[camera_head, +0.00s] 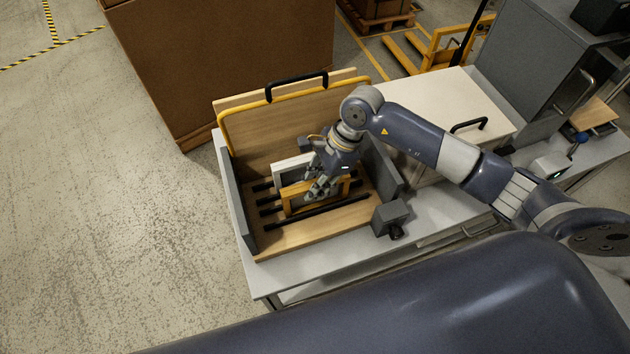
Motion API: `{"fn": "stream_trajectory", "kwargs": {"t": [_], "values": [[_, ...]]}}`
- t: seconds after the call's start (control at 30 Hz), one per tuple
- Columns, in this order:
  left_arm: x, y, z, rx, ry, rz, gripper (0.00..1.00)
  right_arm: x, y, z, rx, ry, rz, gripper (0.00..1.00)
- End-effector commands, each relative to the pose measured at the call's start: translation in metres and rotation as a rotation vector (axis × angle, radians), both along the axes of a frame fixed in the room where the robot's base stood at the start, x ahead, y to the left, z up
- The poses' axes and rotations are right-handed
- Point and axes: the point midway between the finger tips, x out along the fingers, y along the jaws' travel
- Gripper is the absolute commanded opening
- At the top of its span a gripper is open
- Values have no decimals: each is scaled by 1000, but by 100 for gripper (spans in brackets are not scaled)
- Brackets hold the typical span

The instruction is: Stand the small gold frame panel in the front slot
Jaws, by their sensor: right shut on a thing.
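The small gold frame panel (288,203) is upright over the wooden rack base (290,238), between the dark slot rails. My right gripper (319,192) is shut on it from above and hides its middle. The front dark rail (300,219) runs just in front of the panel. I cannot tell whether the panel's lower edge is in a slot. A white frame panel (291,166) stands behind the gold one, partly hidden by my right gripper. My left gripper is not in view.
The rack has a wooden back board (262,135), a yellow tube frame (224,125) and grey side walls (238,195). A grey block (391,216) sits at its front right corner. A cream box (440,105) stands to the right. The grey bench top (440,220) is partly clear.

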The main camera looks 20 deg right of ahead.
Motion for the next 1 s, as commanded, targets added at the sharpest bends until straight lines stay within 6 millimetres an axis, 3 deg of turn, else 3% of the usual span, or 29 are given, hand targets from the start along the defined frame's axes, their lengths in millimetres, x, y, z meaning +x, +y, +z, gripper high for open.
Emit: {"fn": "stream_trajectory", "kwargs": {"t": [0.33, 0.37, 0.43, 0.47, 0.83, 1.0], "values": [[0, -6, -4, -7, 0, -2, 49, 1, 0, -4, 2, -5, 1, 0], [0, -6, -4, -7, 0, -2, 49, 1, 0, -4, 1, -4, 1, 21], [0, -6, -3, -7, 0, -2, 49, 1, 0, -3, 1, -3, 1, 37], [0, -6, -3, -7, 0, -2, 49, 1, 0, -3, 1, -3, 1, 39], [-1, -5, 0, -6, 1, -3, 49, 1, 0, 0, 1, -2, 0, 39], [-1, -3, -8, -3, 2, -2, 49, 3, -9, 17, 0, -9, 0, 39]]}}
